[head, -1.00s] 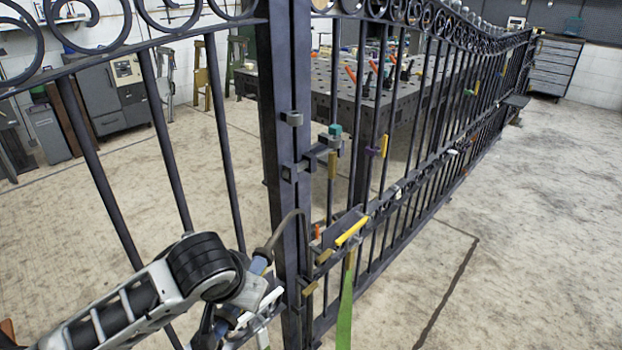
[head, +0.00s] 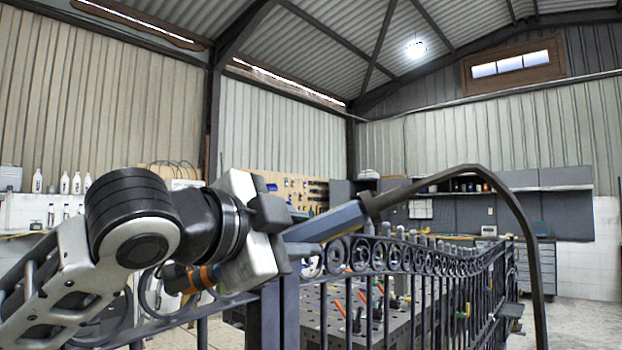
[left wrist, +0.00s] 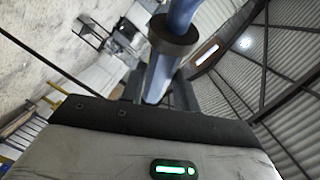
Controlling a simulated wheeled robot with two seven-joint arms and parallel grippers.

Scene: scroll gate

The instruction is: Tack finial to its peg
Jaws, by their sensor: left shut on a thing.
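My left gripper (head: 283,232) is raised at the gate's top and shut on a blue-handled tool (head: 328,221), likely the welding torch. A dark collar ends the handle, and a long dark curved part (head: 500,188) arches right and down out of view. The left wrist view shows the blue handle (left wrist: 158,78) and its dark collar between the jaws. The gate (head: 440,262) has a scrolled top rail, with short upright stubs (head: 386,229) along it behind the tool. I cannot tell which stub is the peg or finial. My right gripper is not in view.
A perforated worktable (head: 335,312) with orange-handled clamps stands behind the gate. A tool pegboard (head: 300,188), wall cabinets (head: 545,210) and a drawer cabinet (head: 546,268) are at the back.

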